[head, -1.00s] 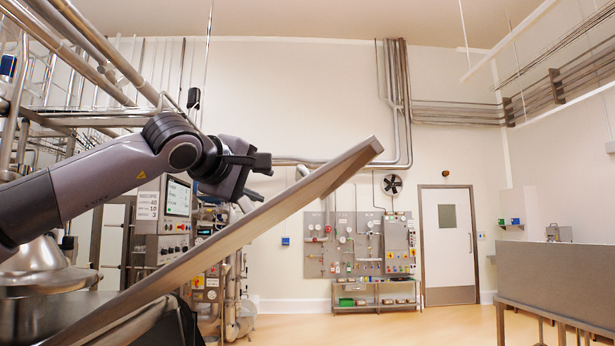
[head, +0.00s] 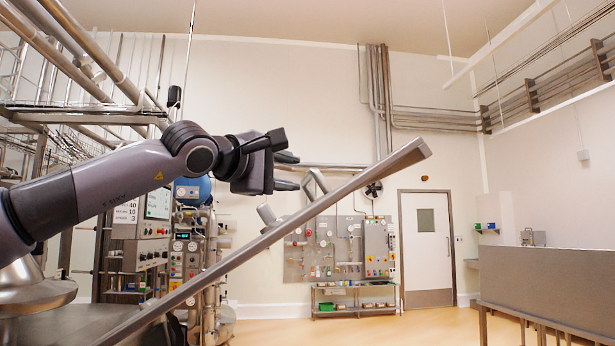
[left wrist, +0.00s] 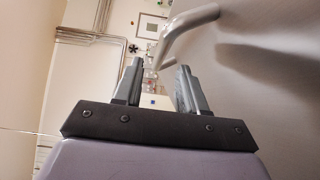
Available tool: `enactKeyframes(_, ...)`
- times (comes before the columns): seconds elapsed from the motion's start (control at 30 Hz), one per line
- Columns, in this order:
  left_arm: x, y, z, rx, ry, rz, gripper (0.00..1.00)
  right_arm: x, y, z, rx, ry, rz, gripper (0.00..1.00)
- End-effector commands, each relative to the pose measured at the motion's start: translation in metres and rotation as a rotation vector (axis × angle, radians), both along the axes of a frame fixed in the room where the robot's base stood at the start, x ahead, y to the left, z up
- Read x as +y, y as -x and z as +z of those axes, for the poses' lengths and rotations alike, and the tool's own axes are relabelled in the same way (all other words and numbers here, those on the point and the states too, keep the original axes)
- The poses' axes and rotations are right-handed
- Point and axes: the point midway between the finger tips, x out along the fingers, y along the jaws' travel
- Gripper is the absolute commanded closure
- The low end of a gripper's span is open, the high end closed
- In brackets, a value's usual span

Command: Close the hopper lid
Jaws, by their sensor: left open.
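The hopper lid (head: 330,197) is a flat grey panel, raised and tilted, seen nearly edge-on in the head view, rising from lower left to upper right. Its bent bar handle (head: 316,182) shows above its far face. In the left wrist view the handle (left wrist: 188,28) stands out from the broad grey lid face (left wrist: 265,75). My left gripper (head: 291,171) is open and empty, just above the lid and left of the handle. In the left wrist view its fingers (left wrist: 158,75) are apart, with the handle's near end just beyond them. Contact cannot be told. My right gripper is not in view.
Steel vessel parts (head: 30,290) and pipework stand at the left, with a control cabinet (head: 140,225) behind the arm. A valve panel (head: 340,248) and a door (head: 427,245) are at the far wall. A grey bench (head: 550,285) stands at the right; open floor lies between.

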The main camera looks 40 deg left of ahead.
Motion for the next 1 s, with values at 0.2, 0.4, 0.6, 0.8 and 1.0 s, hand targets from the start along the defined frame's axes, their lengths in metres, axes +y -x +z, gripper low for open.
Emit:
enactKeyframes(0.2,0.003,-0.029,0.001,0.005,-0.001,0.001,0.59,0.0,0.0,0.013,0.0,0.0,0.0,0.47)
enactKeyframes(0.4,0.005,-0.051,0.001,0.003,-0.002,0.0,0.59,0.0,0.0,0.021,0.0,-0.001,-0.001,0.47)
enactKeyframes(0.6,0.007,-0.061,0.0,0.002,-0.003,0.0,0.59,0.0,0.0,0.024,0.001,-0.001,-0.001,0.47)
enactKeyframes(0.8,0.007,-0.062,-0.001,0.001,-0.003,0.0,0.59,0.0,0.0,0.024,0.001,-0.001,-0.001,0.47)
enactKeyframes(1.0,0.007,-0.062,-0.001,0.001,-0.003,0.0,0.95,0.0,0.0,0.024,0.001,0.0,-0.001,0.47)
